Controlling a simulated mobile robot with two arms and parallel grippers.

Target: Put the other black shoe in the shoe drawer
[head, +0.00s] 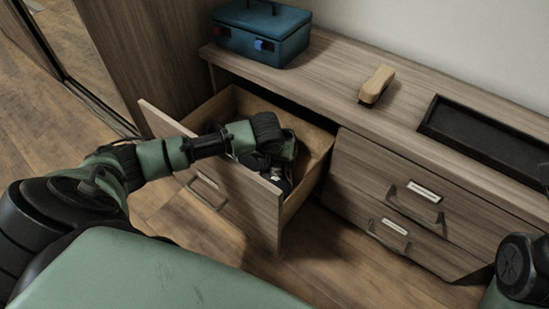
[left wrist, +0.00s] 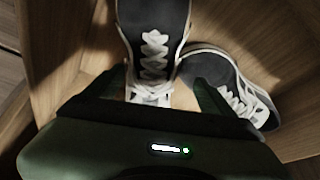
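Two black shoes with white laces and white sole edges lie side by side in the open shoe drawer (head: 318,150). In the left wrist view one shoe (left wrist: 152,30) points away between my fingers, and the other shoe (left wrist: 222,72) lies tilted to its right. In the head view the shoes (head: 283,176) are mostly hidden by my left gripper (head: 270,160), which reaches down into the drawer. In the left wrist view this gripper (left wrist: 165,95) has its fingers spread around the near part of the first shoe, with a gap at the right finger. My right gripper is out of view.
A blue case (head: 262,35), a wooden-backed brush (head: 377,84) and a black tray (head: 480,128) sit on the cabinet top. Two closed drawers (head: 385,185) are right of the open one. A mirror or sliding panel (head: 85,50) stands at upper left.

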